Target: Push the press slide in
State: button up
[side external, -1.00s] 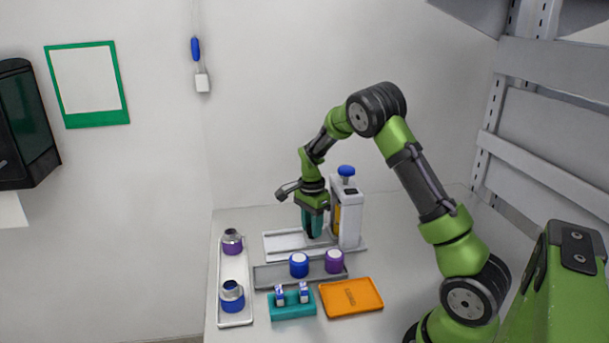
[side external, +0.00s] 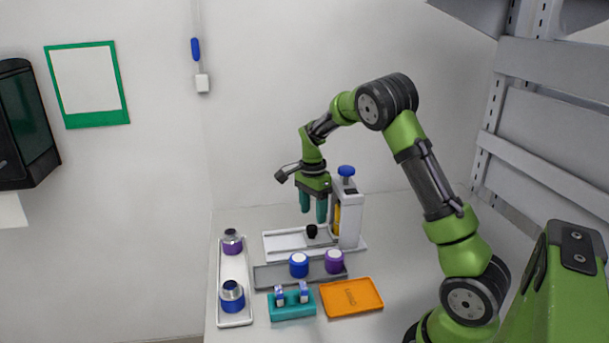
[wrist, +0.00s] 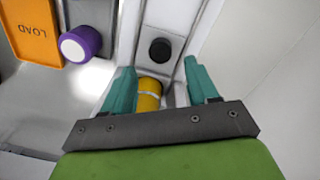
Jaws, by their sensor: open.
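The press (side external: 347,222) is a white upright housing with a blue knob (side external: 347,171) on top and a yellow part (side external: 337,219) inside. Its slide (side external: 284,241) is a pale flat tray lying to the left of the housing. A black knob (side external: 311,231) stands on the slide, close to the housing; it also shows in the wrist view (wrist: 160,50). My gripper (side external: 313,216) is open and empty, pointing down above the black knob and apart from it. In the wrist view, the yellow part (wrist: 148,94) shows between its teal fingers.
In front of the press, a grey rail (side external: 270,281) holds a blue jar (side external: 298,265) and a purple jar (side external: 334,261). A teal block (side external: 292,309), an orange tray (side external: 350,299) and a white tray (side external: 235,268) with two bottles lie nearer. The table's right part is clear.

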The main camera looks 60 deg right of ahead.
notch_tip(320, 180, up, 12)
jog(key=shift+w, duration=0.2)
jog(key=shift+d, duration=0.1)
jog(key=s+a+r+n+t+y, duration=0.1)
jog(key=s+a+r+n+t, duration=0.1)
jog(key=s+a+n, duration=0.6)
jog(key=s+a+r+n+t, duration=0.2)
jog(key=s+a+n+t, duration=0.3)
jog(key=s+a+n, duration=0.4)
jog(key=a, duration=0.6)
jog(key=shift+s+r+n+t+y, duration=0.2)
jog(key=shift+s+n+t+y, duration=0.1)
jog(key=shift+s+y, duration=0.1)
